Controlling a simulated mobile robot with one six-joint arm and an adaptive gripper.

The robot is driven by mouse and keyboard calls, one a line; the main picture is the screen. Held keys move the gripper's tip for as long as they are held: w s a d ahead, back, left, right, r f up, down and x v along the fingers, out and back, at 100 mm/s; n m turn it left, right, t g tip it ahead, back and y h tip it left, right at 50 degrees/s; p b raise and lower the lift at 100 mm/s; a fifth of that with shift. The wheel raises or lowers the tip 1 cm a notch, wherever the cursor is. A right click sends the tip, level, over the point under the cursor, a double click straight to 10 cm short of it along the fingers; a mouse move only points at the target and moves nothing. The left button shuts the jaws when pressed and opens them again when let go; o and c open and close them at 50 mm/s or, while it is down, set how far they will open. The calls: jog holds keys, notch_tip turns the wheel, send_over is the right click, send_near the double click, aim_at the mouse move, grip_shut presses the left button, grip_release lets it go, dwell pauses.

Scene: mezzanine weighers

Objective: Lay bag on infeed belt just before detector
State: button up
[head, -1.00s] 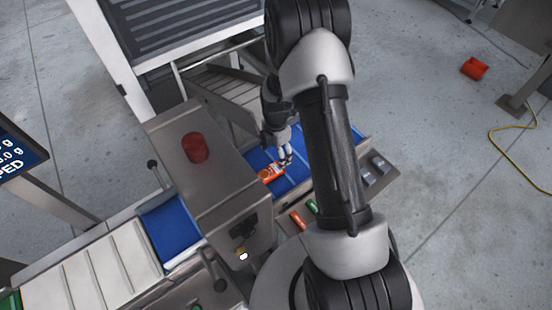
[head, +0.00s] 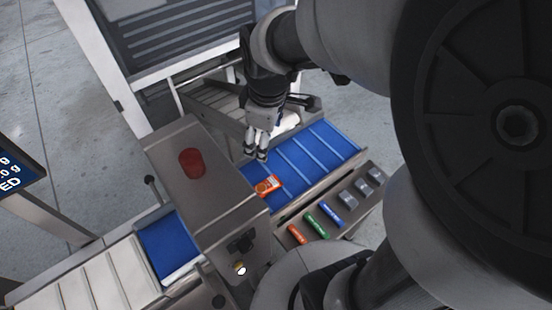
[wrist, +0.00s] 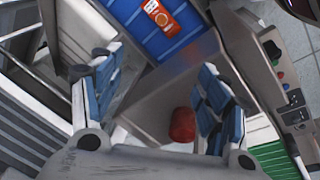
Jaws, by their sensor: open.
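The orange bag (head: 268,185) lies flat on the blue infeed belt (head: 318,150), right beside the opening of the grey metal detector housing (head: 190,140). In the wrist view the bag (wrist: 160,17) lies on the blue belt (wrist: 190,35) at the top, next to the detector housing (wrist: 165,95). My gripper (head: 256,157) is above the far edge of the belt, apart from the bag. In the wrist view my gripper (wrist: 155,100) is open with its blue-padded fingers wide apart and nothing between them.
A red dome (head: 192,163) sits on top of the detector. A blue outfeed belt (head: 168,245) is left of the detector. The belt's right part is clear.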

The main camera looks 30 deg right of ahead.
jog(key=s+a+r+m+t, duration=0.1)
jog(key=s+r+m, duration=0.2)
jog(key=s, duration=0.4)
jog(key=s+a+r+m+t, duration=0.1)
jog(key=s+a+r+m, duration=0.1)
jog(key=s+m, duration=0.4)
jog(key=shift+s+a+r, duration=0.2)
jog(key=shift+s+r, duration=0.6)
jog(key=shift+s, duration=0.2)
jog(key=shift+f, duration=0.1)
